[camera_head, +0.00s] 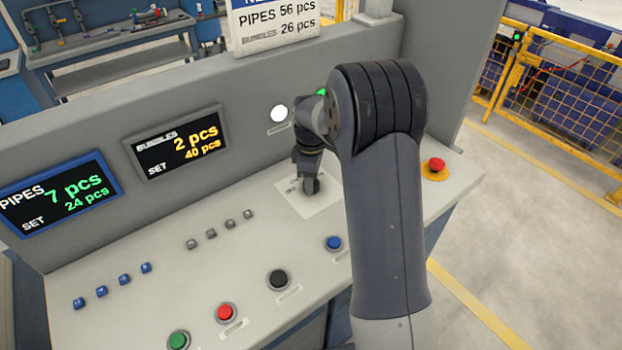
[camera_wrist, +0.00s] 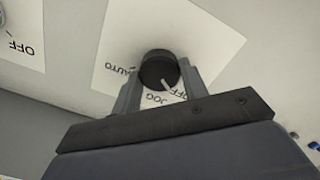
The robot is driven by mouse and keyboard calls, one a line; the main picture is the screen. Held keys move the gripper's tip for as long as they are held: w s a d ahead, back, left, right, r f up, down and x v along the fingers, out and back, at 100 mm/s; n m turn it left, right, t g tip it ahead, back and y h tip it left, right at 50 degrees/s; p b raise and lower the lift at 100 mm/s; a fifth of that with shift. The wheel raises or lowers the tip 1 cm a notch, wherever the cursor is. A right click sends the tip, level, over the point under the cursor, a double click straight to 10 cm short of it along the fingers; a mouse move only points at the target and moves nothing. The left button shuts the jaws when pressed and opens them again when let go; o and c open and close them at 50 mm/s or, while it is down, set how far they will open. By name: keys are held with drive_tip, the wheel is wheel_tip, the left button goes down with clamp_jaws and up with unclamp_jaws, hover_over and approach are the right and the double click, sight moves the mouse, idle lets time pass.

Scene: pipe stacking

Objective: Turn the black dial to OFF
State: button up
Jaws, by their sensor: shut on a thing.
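The black dial (camera_wrist: 158,66) sits on a white plate (camera_wrist: 110,35) marked AUTO, JOG and OFF, upside down in the wrist view. Its white pointer line points between JOG and OFF, close to the OFF lettering. My gripper (camera_wrist: 161,78) is shut on the dial, with one finger on each side of it. In the head view my gripper (camera_head: 310,182) is low over the white plate (camera_head: 318,208) on the console; there the dial is hard to tell from the fingers.
The console top holds green (camera_head: 179,340), red (camera_head: 226,312), black (camera_head: 278,279) and blue (camera_head: 333,243) buttons. A red emergency button (camera_head: 436,165) is right of my arm. Small blue and grey switches are at left. The upright panel with displays (camera_head: 178,143) rises behind.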

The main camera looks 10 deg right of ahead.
drive_tip(key=shift+n, duration=0.4)
drive_tip(key=o, duration=1)
drive_tip(key=shift+c, duration=0.2)
wheel_tip(320, 180, up, 11)
drive_tip(key=shift+b, duration=0.4)
drive_tip(key=shift+f, duration=0.2)
wheel_tip(320, 180, down, 11)
drive_tip(key=shift+r+p, duration=0.1)
drive_tip(key=shift+p, duration=0.3)
drive_tip(key=shift+r, duration=0.1)
